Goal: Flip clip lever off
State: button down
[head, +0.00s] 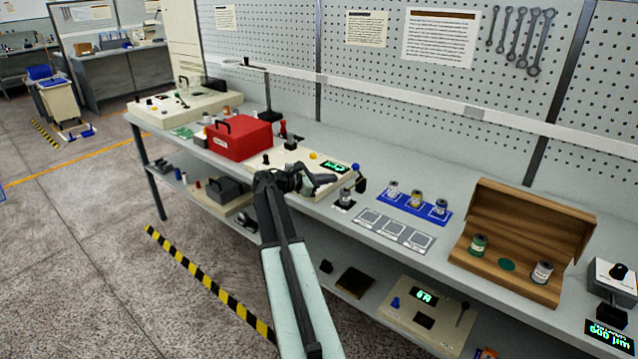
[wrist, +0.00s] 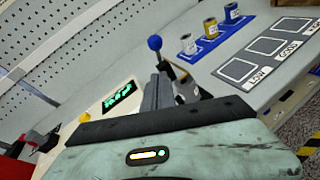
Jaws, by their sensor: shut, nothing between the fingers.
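The cream winding machine (head: 262,160) on the bench has a green-lit display (head: 335,167) and a yellow knob (head: 313,155). At its right end is a dark lever with a blue ball (head: 355,167), which also shows in the wrist view (wrist: 155,43). I cannot tell whether this is the clip lever, nor its setting. My gripper (head: 330,179) is over the machine's front right, short of the blue ball. In the wrist view my gripper (wrist: 158,84) is shut and empty, its fingertips just below the ball; I cannot tell whether they touch it.
A red toolbox (head: 240,138) stands left of my arm. A blue tray (head: 415,206) with several spools and a grey labelled mat (head: 390,232) lie to the right. A wooden box (head: 525,225) stands farther right. A black post (head: 268,95) rises behind the toolbox.

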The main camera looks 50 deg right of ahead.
jog(key=shift+x, duration=1.15)
jog(key=shift+s+d+r+p, duration=0.45)
jog(key=shift+d+r+p, duration=0.1)
jog(key=shift+d, duration=0.1)
jog(key=shift+s+d+r+p, duration=0.45)
jog(key=shift+d+r, duration=0.1)
jog(key=shift+d, duration=0.1)
jog(key=shift+w, duration=0.15)
